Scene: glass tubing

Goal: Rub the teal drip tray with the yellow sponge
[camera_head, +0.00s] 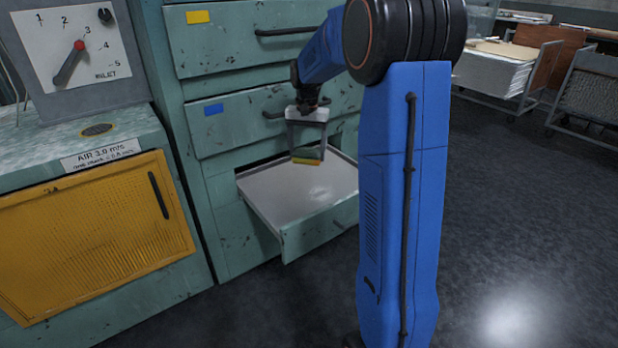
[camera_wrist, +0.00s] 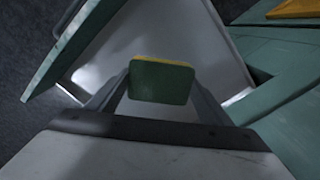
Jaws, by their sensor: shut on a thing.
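My gripper (camera_head: 307,153) is shut on the sponge (camera_head: 308,162), which has a green upper layer and a yellow underside. In the wrist view the sponge (camera_wrist: 161,82) sits between the two fingers, green face towards the camera with a thin yellow edge. The teal drip tray (camera_head: 272,205) is pulled out of the cabinet like a low drawer, with a pale grey inner floor and a teal front. The sponge is over the tray's rear part in the head view; whether it touches the floor cannot be told. The tray's floor (camera_wrist: 205,35) also shows behind the sponge in the wrist view.
Teal cabinet drawers with dark handles, one with a yellow label (camera_head: 197,17) and one with a blue label (camera_head: 213,109), stand above the tray. A yellow panel (camera_head: 95,235) and a dial (camera_head: 75,50) are at left. Open floor (camera_head: 520,210) lies at right.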

